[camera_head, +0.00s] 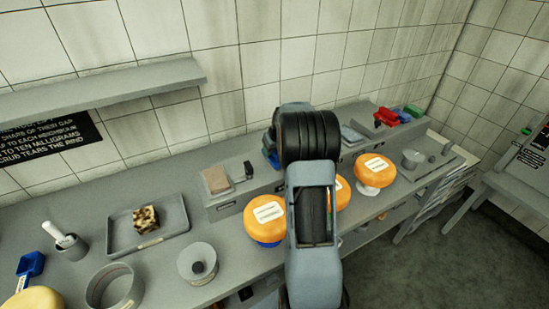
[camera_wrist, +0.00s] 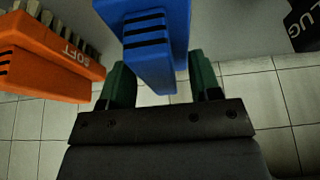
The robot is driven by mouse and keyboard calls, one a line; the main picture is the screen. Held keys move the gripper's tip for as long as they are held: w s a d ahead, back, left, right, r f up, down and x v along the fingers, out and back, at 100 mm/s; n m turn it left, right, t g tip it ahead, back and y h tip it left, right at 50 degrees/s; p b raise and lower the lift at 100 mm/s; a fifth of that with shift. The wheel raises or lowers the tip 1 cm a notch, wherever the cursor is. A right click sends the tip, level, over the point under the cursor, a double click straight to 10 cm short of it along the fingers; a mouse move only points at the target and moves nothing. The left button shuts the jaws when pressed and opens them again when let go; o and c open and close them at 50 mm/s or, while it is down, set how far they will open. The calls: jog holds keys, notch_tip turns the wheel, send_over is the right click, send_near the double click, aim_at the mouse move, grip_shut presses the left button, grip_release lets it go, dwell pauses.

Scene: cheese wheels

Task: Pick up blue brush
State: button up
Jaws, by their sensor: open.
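In the wrist view a blue brush (camera_wrist: 155,38), a block with dark slots, fills the top middle. My gripper (camera_wrist: 162,78) is open, with a dark green finger on each side of the brush's near end. The brush lies between the fingers in the picture; I cannot tell whether either finger touches it. In the head view my arm hides the gripper. A small blue patch (camera_head: 271,158) shows at the arm's left edge; I cannot tell whether it is the brush.
An orange brush (camera_wrist: 45,60) marked SOFT is close on the left in the wrist view. A black block (camera_wrist: 305,25) is at the upper right. In the head view, orange cheese wheels (camera_head: 266,215) flank my arm, and a grey tray (camera_head: 178,212) stands left on the counter.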

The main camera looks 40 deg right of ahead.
jog(key=shift+f, duration=0.1)
grip_shut()
dwell(0.4)
jog(key=shift+r+p, duration=0.3)
jog(key=shift+r, duration=0.4)
jog(key=s+a+r+b, duration=0.5)
jog(key=s+a+r, duration=0.4)
jog(key=r, duration=0.3)
jog(key=shift+s+a+b, duration=0.3)
jog(key=shift+a+b, duration=0.1)
jog(key=shift+a, duration=0.25)
